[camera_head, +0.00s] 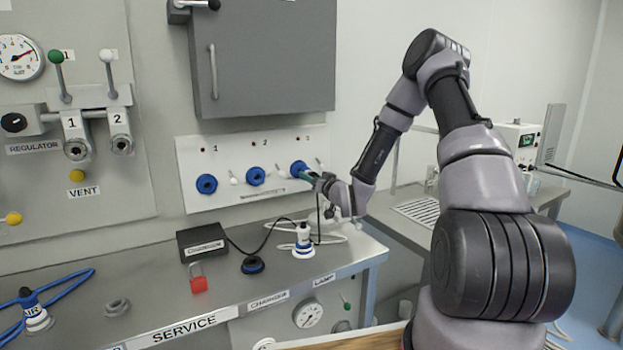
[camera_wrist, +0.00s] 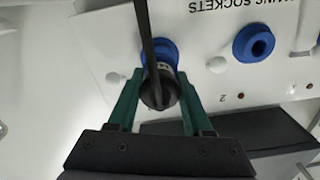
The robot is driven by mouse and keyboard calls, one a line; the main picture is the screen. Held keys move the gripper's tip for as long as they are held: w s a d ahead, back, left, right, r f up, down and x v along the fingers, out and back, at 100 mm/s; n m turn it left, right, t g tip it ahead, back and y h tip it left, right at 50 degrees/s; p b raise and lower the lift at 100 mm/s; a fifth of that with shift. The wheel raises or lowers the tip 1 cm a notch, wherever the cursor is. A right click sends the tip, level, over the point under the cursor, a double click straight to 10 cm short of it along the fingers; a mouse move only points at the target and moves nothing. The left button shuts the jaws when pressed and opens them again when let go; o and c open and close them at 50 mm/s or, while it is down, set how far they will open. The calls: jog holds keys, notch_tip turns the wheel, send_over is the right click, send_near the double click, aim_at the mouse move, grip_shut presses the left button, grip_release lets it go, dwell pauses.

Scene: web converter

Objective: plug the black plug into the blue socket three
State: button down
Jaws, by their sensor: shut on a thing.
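My gripper (camera_head: 307,174) is at the right end of the white socket panel (camera_head: 225,198), in front of blue socket three (camera_head: 297,167). In the wrist view, which shows the panel upside down, the green fingers of my gripper (camera_wrist: 157,84) are shut on the black plug (camera_wrist: 158,95) from both sides. The plug lines up with the blue ring of socket three (camera_wrist: 160,52) and overlaps it. I cannot tell how deep it sits. Its black cable (camera_wrist: 145,35) crosses in front of the socket. The plug is mostly hidden in the head view.
Socket two (camera_head: 256,176) and socket one (camera_head: 206,184) are to the left and look empty. On the bench are a black charger box (camera_head: 203,243), a white-and-blue plug (camera_head: 303,242), a black-and-blue round piece (camera_head: 253,265) and a red padlock (camera_head: 198,284). A grey cabinet (camera_head: 262,60) hangs above.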

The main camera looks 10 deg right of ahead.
jog(key=shift+x, duration=1.55)
dwell(0.4)
jog(key=shift+c, duration=1.2)
grip_release()
jog(key=v, duration=1)
jog(key=shift+s, duration=0.35)
jog(key=shift+d+r, duration=0.1)
jog(key=shift+d, duration=0.05)
